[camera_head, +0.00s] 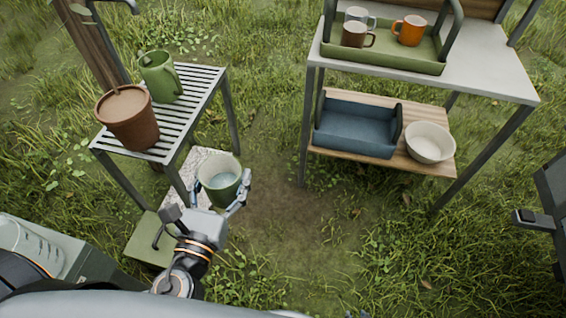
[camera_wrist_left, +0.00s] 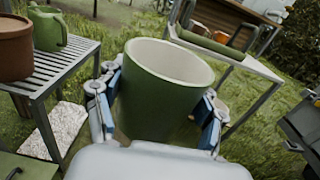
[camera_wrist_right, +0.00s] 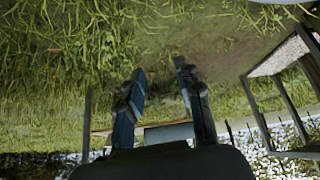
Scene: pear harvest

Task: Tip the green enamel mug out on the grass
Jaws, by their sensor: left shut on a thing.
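The green enamel mug (camera_head: 221,191) has a pale inside and holds clear, bluish liquid in the head view. It stands close to upright in mid-air. My left gripper (camera_head: 217,198) is shut on it, with a finger on either side. The mug (camera_wrist_left: 165,95) also fills the middle of the left wrist view, where its liquid is hidden. Grass (camera_head: 350,255) and a bare earth patch (camera_head: 275,205) lie beside and below it.
Open ground lies between.

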